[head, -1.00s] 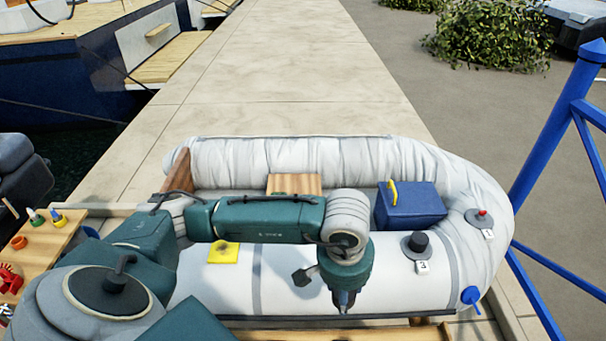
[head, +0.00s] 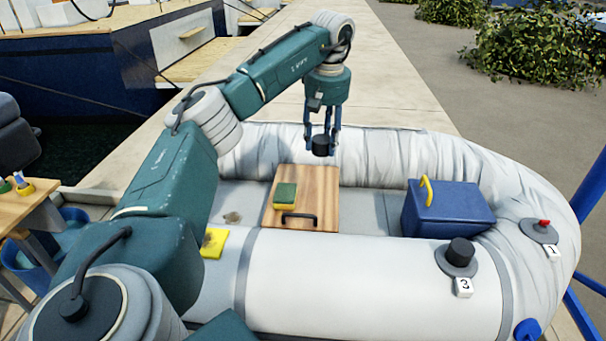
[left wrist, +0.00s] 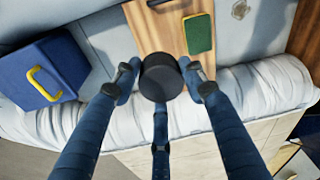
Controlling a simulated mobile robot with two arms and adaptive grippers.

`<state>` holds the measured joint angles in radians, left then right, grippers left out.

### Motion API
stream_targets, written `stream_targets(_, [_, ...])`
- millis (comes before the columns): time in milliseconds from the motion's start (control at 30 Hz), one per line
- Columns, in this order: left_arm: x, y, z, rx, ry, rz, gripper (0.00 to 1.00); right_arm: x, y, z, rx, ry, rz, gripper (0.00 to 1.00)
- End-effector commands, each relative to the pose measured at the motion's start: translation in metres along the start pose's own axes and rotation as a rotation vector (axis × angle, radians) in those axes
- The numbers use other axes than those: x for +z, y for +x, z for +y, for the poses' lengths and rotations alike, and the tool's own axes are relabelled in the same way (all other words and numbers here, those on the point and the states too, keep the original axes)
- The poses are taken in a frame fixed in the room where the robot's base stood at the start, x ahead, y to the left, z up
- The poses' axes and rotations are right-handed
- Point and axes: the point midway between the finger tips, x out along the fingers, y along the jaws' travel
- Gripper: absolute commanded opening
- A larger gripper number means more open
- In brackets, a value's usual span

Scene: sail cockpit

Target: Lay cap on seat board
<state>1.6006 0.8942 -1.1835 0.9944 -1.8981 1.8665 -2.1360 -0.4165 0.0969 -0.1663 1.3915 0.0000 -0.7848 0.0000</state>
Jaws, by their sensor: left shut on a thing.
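My left gripper (head: 322,132) is shut on a dark round cap (head: 322,147) and holds it near the far end of the wooden seat board (head: 319,195). In the left wrist view the cap (left wrist: 161,77) sits between blue fingers, partly covering the near edge of the board (left wrist: 155,35). The board lies inside the white inflatable boat. Whether the cap touches the board is hard to tell, but it looks raised. My right gripper is not in view.
A green and yellow sponge (head: 286,193) and a black handle (head: 298,217) are on the board. A blue box (head: 450,212) with a yellow handle stands right of it.

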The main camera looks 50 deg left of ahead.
Motion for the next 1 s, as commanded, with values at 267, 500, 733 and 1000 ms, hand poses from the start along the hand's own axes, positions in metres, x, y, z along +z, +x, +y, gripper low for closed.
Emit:
stream_targets(267, [0.002,0.004,-0.001,-0.008,0.056,-0.034,0.18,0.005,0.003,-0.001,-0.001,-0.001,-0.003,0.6])
stream_targets(500, [0.008,0.056,-0.003,-0.012,0.062,-0.039,0.18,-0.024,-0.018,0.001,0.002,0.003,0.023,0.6])
stream_targets(733, [0.015,0.116,-0.002,-0.012,0.062,-0.039,0.18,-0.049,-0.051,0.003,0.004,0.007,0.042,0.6])
stream_targets(1000, [0.019,0.155,-0.001,-0.007,0.061,-0.035,0.18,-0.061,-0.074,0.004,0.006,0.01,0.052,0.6])
